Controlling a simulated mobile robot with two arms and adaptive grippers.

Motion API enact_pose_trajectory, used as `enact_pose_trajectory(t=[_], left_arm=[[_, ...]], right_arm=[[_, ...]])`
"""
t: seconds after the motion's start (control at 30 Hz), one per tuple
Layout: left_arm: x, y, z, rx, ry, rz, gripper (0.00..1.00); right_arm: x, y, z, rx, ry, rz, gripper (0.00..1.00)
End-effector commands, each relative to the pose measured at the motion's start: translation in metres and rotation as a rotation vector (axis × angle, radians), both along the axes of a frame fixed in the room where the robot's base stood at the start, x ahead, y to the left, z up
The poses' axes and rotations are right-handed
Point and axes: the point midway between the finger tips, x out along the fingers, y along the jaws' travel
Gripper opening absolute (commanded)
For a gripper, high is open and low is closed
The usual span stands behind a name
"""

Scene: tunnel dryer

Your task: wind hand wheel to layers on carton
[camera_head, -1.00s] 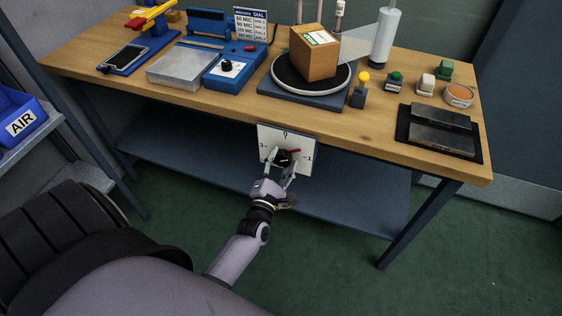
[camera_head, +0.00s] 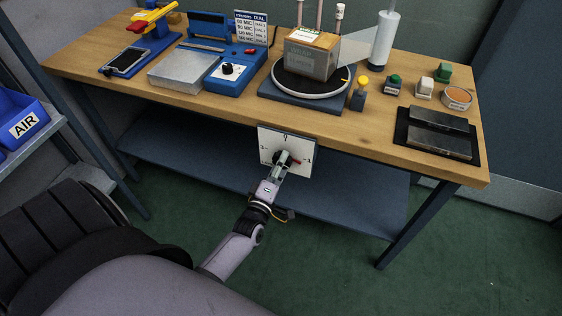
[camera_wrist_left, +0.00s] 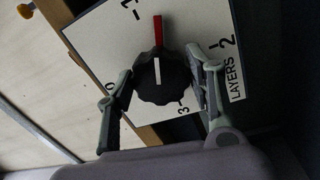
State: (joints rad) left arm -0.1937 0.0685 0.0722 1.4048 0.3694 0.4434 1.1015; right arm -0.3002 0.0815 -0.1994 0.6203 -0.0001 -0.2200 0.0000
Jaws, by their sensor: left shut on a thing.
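The hand wheel is a black lobed knob (camera_wrist_left: 160,77) on a white dial plate (camera_head: 267,141) at the table's front edge. The plate reads LAYERS with marks 0, 1, 2 and 3. My right gripper is out of view.
A film roll (camera_head: 384,40) stands right of the carton, with a clear sheet reaching to it. A blue sealer (camera_head: 235,75) with a dial card stands left. Several small items and a black plate (camera_head: 440,134) lie right. A lower shelf (camera_head: 215,170) runs under the table.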

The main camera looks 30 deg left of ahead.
Motion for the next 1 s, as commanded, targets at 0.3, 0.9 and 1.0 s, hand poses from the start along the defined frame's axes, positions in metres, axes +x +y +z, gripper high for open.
enact_pose_trajectory(t=[0.3,0.9,1.0], left_arm=[[0.0,0.0,0.0,0.291,0.073,-0.001,0.21],[-0.001,0.002,-0.001,0.845,0.207,-0.002,0.21],[-0.001,0.002,-0.001,0.936,0.23,-0.002,0.21]], right_arm=[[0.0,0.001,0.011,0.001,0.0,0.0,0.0],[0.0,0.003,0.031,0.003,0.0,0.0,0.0],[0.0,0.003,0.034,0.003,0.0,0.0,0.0]])
